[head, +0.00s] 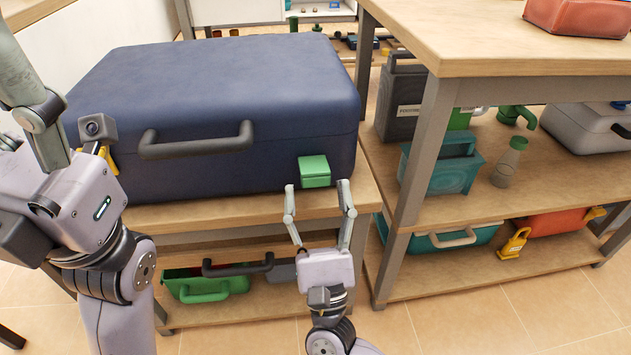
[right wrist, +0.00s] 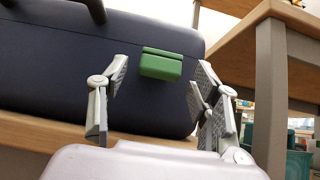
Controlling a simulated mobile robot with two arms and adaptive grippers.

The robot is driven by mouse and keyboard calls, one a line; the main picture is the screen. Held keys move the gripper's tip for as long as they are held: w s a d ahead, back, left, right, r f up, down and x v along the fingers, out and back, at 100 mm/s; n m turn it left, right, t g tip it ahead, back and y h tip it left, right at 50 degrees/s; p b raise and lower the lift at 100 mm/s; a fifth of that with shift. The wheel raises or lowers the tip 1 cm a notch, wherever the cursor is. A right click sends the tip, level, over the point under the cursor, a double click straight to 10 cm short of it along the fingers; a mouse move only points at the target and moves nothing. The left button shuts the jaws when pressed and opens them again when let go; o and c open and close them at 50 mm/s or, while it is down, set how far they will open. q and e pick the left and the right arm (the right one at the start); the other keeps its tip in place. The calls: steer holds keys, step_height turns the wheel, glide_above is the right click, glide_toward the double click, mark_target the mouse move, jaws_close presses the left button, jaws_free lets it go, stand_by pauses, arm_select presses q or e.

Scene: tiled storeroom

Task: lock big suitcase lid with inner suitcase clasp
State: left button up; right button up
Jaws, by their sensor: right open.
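The big suitcase (head: 220,95) is dark blue and lies flat on a wooden shelf, its lid down and its dark handle (head: 195,142) facing me. A green clasp (head: 314,171) sits on its front face near the right corner; it also shows in the right wrist view (right wrist: 161,65). A yellow clasp (head: 108,158) is at the front left, partly hidden by my left arm. My right gripper (head: 319,186) is open and empty, its fingers just in front of and below the green clasp, one to each side. My left gripper's fingers are hidden in the head view.
A wooden shelf unit (head: 440,200) on the right holds a teal case (head: 442,165), a bottle (head: 510,162) and a grey case (head: 590,128). Its post (head: 413,190) stands close to the right of my right gripper. A green case (head: 208,285) lies on the shelf below.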

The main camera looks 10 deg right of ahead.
mark_target(314, 171)
steer(key=shift+x, duration=1.4)
steer(key=shift+c, duration=0.4)
steer(key=c, duration=1.1)
